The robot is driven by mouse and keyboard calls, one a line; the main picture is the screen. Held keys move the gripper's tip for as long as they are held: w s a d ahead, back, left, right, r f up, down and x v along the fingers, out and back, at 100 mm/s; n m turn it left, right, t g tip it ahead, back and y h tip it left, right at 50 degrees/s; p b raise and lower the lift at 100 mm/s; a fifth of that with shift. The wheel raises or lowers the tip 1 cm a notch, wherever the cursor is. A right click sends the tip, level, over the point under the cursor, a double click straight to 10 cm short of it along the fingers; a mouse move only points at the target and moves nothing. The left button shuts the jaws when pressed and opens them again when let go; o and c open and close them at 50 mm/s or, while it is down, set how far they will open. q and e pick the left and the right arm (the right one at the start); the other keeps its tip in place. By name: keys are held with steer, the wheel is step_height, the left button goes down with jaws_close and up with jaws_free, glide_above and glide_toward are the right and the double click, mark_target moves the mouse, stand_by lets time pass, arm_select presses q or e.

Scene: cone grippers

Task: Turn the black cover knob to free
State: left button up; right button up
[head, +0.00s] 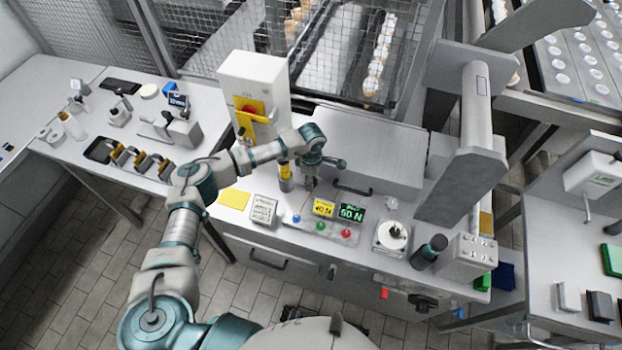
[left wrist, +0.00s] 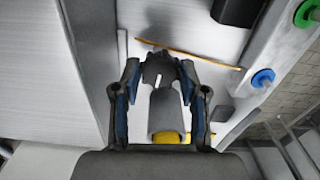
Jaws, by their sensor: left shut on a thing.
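The black cover knob (left wrist: 158,66) is a lobed dark knob, seen in the left wrist view between the fingertips of my left gripper (left wrist: 158,82). The fingers, with blue inner pads, are shut on its two sides. In the head view my left gripper (head: 310,182) points down in front of the grey cover box (head: 370,145); the wrist and fingers hide most of the knob there. A grey cylinder with a yellow part (left wrist: 165,112) stands close to the knob, and it also shows in the head view (head: 285,180). My right gripper is not seen.
A panel with a blue button (head: 296,218), a green button (head: 320,226) and lit displays (head: 351,212) lies in front of the gripper. A white box with a yellow-and-red switch (head: 252,112) stands behind the forearm. A grey column (head: 475,130) rises at right.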

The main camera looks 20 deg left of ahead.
arm_select(q)
steer(key=shift+n, duration=0.6)
steer(key=o, duration=1.1)
steer(key=shift+w, duration=0.1)
steer(key=shift+o, duration=0.2)
step_height(320, 180, up, 12)
steer(key=shift+f, duration=0.1)
